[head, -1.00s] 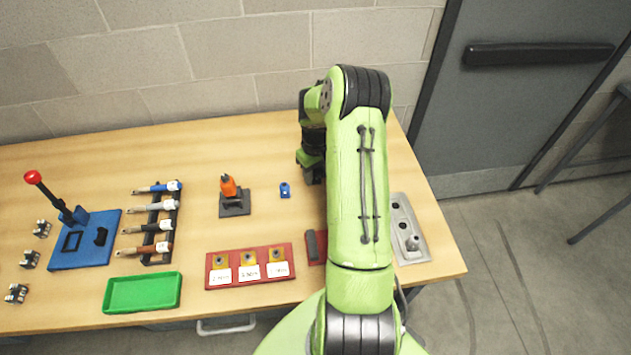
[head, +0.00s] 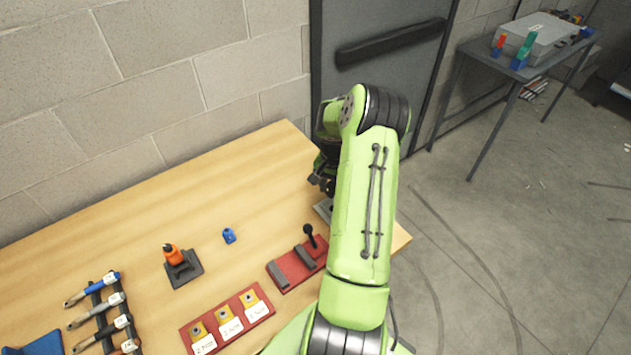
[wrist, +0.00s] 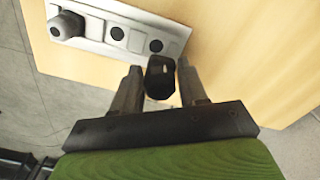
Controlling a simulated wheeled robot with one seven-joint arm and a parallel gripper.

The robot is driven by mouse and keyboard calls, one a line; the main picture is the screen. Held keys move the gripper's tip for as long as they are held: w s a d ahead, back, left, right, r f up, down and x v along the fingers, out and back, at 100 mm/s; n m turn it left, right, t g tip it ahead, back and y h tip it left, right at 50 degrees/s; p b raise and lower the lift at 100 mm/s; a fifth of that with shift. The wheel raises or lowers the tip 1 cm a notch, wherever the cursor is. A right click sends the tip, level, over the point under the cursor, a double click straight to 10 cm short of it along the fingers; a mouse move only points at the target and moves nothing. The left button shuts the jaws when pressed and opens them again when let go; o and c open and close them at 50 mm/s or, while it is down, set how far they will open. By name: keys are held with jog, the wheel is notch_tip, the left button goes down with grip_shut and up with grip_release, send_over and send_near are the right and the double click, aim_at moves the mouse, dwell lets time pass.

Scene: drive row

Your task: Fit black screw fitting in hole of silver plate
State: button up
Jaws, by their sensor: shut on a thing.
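My gripper is shut on the black screw fitting (wrist: 160,77), which sits between its two fingertips (wrist: 160,86) in the wrist view. The silver plate (wrist: 92,44) lies beyond the fingertips at the table's corner, with dark round holes in its face and a grey cylindrical fitting (wrist: 66,25) standing at its left end. The black fitting is near the plate's lower edge in the picture; the height between them cannot be told. In the head view my gripper (head: 320,182) is partly hidden by my green arm, and only a sliver of the plate (head: 323,209) shows.
A red fixture (head: 283,273) with a black-knobbed lever stands left of my arm. A red tray with yellow pieces (head: 228,318), a small blue part (head: 229,236) and an orange item on a dark base (head: 173,254) are further left. The table edge is close right.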

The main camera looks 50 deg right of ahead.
jog(key=shift+s+d+f+m, duration=0.1)
jog(key=shift+s+d+m, duration=0.1)
jog(key=shift+s+m, duration=0.1)
jog(key=shift+f, duration=0.15)
notch_tip(320, 180, down, 6)
jog(key=b, duration=0.4)
jog(key=shift+b, duration=0.35)
jog(key=shift+f, duration=0.15)
jog(key=o, duration=1.1)
notch_tip(320, 180, up, 16)
jog(key=shift+f+p, duration=0.1)
jog(key=shift+p, duration=0.3)
